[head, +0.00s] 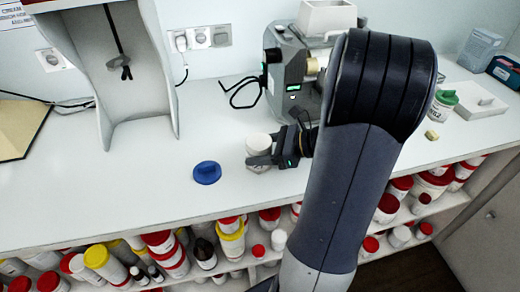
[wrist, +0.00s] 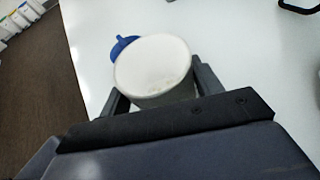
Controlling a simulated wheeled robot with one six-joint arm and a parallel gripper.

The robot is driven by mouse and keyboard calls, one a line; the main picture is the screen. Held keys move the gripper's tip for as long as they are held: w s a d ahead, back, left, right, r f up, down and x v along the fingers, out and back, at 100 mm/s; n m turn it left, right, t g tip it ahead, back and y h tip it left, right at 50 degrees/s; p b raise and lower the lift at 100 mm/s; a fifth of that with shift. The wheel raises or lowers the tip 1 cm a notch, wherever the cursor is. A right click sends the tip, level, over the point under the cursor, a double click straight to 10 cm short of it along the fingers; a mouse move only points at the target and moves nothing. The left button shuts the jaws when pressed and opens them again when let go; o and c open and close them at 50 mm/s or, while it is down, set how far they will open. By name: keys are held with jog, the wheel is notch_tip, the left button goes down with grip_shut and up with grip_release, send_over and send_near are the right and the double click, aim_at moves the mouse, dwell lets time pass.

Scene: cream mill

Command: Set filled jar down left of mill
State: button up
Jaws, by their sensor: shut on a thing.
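The filled jar (head: 260,147) is a small white open jar. My gripper (head: 275,160) is shut on it, at the counter left of and in front of the mill. In the wrist view the jar (wrist: 152,65) stands between the fingers, full of white cream to near its rim. I cannot tell if its base touches the counter. The grey mill (head: 292,72), with a white hopper on top and green displays, stands at the back, partly hidden by my arm. A blue lid (head: 207,172) lies on the counter left of the jar; it also shows in the wrist view (wrist: 122,46).
The white counter (head: 110,200) is clear left of the blue lid. A grey-white hood (head: 130,110) stands at the back left. Shelves below hold several tubs.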

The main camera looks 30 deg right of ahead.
jog(key=shift+f, duration=0.2)
jog(key=o, duration=1)
jog(key=shift+c, duration=0.2)
jog(key=shift+r, duration=0.1)
jog(key=shift+r, duration=0.2)
jog(key=v, duration=1.2)
